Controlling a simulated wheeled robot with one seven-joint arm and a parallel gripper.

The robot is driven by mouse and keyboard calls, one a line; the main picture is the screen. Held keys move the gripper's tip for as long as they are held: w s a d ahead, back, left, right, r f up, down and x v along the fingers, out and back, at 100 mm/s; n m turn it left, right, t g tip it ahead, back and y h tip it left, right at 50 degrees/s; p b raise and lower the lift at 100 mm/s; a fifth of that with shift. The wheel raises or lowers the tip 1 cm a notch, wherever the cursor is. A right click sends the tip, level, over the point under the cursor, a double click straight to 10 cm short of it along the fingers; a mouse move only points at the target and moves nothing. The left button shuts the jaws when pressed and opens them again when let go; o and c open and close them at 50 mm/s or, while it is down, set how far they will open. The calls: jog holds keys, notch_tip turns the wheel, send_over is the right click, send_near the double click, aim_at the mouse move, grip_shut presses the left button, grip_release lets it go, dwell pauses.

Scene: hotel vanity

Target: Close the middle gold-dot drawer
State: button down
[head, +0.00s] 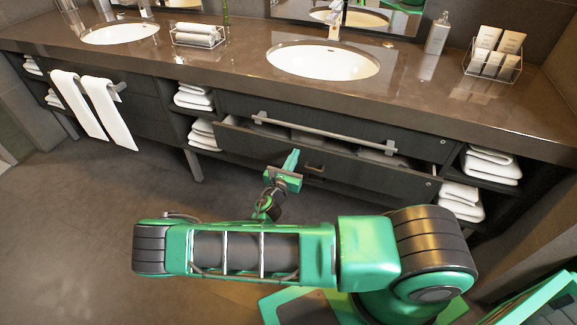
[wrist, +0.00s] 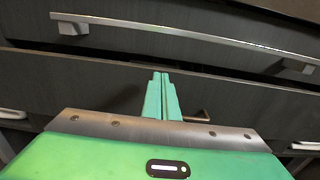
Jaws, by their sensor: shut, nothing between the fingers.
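The drawer under the right sink (head: 345,171) is pulled out; its dark front stands forward of the cabinet and pale items show inside behind it. Its front fills the middle of the wrist view (wrist: 80,80). A small gold-brown mark or pull (head: 315,168) is on this front, and it also shows just right of my fingers in the wrist view (wrist: 197,117). My gripper (head: 292,158) is shut and empty, its fingers pointing at the drawer front, left of the gold mark. In the wrist view the fingertips (wrist: 160,75) overlap the front's top edge; I cannot tell whether they touch.
A panel with a long metal bar handle (head: 320,133) lies above the open drawer. Folded towels (head: 490,165) fill the side shelves, and white towels (head: 105,112) hang at left. The countertop (head: 225,60) overhangs the drawers. The floor (head: 80,210) at left is clear.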

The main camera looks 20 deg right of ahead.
aim_at(299, 146)
jog(key=shift+x, duration=1.15)
jog(key=x, duration=0.4)
jog(key=shift+w+d, duration=0.2)
jog(key=shift+a, duration=0.1)
